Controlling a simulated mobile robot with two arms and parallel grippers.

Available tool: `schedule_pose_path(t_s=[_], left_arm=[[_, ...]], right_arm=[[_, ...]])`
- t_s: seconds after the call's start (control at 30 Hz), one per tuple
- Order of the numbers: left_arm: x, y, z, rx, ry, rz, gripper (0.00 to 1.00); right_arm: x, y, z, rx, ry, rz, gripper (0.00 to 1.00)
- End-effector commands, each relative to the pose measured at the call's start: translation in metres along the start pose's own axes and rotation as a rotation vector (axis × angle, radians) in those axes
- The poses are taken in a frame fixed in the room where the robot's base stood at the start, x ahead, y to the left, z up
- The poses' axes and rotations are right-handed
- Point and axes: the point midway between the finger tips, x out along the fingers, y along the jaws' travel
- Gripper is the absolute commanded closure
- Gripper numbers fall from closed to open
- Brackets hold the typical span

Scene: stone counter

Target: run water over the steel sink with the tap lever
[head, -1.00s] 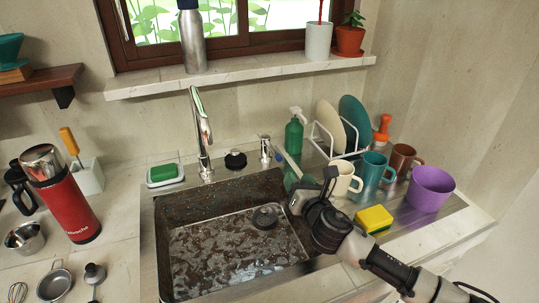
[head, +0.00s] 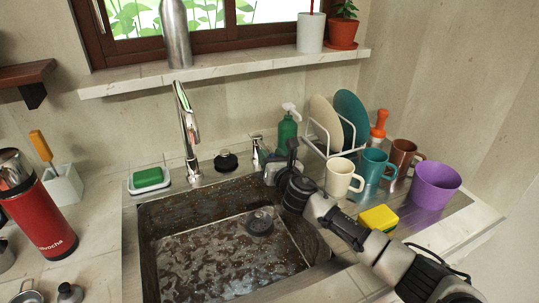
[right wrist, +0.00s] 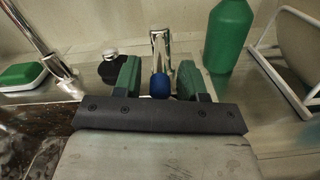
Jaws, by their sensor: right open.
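The steel sink (head: 148,248) has a dark, wet-looking speckled bottom with a round drain. The chrome tap spout (head: 187,125) rises behind it; I see no stream from it. The chrome tap lever (head: 256,150) stands right of the spout. In the right wrist view the lever (right wrist: 157,45) shows a blue end. My right gripper (head: 273,163) is over the sink's back right corner, near the lever. In the right wrist view its open green fingers (right wrist: 159,80) appear on either side of the blue end; contact cannot be told. My left gripper is not in view.
A green soap bottle (head: 287,135) and a dish rack with plates (head: 328,118) stand close right of the lever. A black knob (head: 226,161) sits left of it. Mugs (head: 341,176), a purple cup (head: 435,186) and a yellow sponge (head: 379,218) are on the right.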

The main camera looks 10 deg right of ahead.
Motion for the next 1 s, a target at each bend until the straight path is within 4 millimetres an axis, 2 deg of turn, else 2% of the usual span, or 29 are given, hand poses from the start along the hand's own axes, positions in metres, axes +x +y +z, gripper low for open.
schedule_pose_path(t_s=[0.2, 0.5, 0.77, 1.0], left_arm=[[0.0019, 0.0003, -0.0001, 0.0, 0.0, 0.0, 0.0], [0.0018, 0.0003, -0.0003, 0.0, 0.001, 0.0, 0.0], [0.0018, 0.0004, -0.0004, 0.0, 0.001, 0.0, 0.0], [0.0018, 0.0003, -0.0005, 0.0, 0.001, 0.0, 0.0]], right_arm=[[0.0132, 0.0003, 0.0, 0.0, 0.0, 0.0, 0.59], [0.0143, 0.0, 0.0, 0.0, 0.0, 0.0, 0.59], [0.0141, 0.0, -0.0002, 0.0, 0.001, 0.0, 0.99], [0.014, 0.0002, -0.0004, 0.0, 0.001, -0.002, 1.0]])
